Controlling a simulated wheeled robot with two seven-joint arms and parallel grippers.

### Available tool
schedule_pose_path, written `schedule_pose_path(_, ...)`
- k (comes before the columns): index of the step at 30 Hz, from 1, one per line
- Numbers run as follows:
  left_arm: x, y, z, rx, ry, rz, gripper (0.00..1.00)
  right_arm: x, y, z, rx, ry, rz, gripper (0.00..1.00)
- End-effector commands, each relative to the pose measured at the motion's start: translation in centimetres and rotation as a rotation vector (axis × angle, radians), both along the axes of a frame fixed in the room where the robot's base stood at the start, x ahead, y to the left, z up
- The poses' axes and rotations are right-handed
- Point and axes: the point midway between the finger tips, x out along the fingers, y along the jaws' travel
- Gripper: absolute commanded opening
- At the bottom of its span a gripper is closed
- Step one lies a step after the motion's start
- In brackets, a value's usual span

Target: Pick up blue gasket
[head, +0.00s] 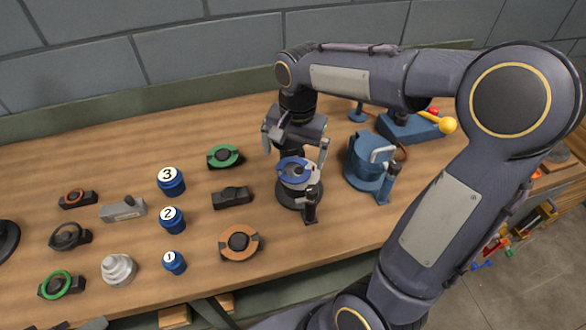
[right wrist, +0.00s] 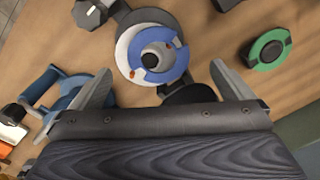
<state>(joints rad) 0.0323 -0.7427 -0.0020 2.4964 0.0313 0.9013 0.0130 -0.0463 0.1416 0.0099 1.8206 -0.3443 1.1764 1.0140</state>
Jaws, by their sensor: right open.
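The blue gasket (head: 297,171) is a blue ring with small orange marks. It lies on top of a pale round casing part on a dark round stand (head: 287,196), roughly mid-table. In the right wrist view the gasket (right wrist: 181,66) shows around a grey centre. My right gripper (head: 296,151) is open and empty above and just behind the gasket. In the right wrist view its two fingers (right wrist: 160,82) are spread wide to either side, apart from the ring. My left gripper is not in view.
A blue housing (head: 364,163) stands close to the right. A green-ringed part (head: 224,156), a black block (head: 232,197) and an orange-ringed part (head: 239,243) lie to the left. Numbered blue weights (head: 171,183) stand farther left. A dark clamp post (head: 311,206) stands at the stand's front.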

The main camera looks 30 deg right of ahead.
Motion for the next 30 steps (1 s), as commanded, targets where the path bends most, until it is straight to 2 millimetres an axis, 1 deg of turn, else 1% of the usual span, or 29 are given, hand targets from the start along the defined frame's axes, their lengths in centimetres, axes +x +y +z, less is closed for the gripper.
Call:
schedule_pose_path(3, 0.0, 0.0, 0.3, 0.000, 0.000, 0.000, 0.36, -0.1, -0.2, -1.9, 0.000, 0.006, -0.001, 1.00)
schedule_pose_path(7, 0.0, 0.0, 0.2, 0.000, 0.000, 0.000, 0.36, 0.0, -0.1, -3.5, 0.001, 0.003, 0.001, 1.00)
schedule_pose_path(10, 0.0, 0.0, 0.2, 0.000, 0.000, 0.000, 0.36, 0.0, 0.0, -3.9, 0.001, 0.001, 0.001, 1.00)
schedule_pose_path(16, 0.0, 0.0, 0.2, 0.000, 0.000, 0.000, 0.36, 0.0, 0.0, -3.9, 0.001, 0.000, 0.001, 1.00)
schedule_pose_path(27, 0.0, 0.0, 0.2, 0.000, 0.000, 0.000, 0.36, 0.0, 0.0, -3.9, 0.001, 0.000, 0.001, 0.52)
schedule_pose_path(30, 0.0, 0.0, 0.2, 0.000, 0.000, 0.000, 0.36, 0.1, 0.0, -3.9, 0.001, 0.000, 0.001, 0.50)
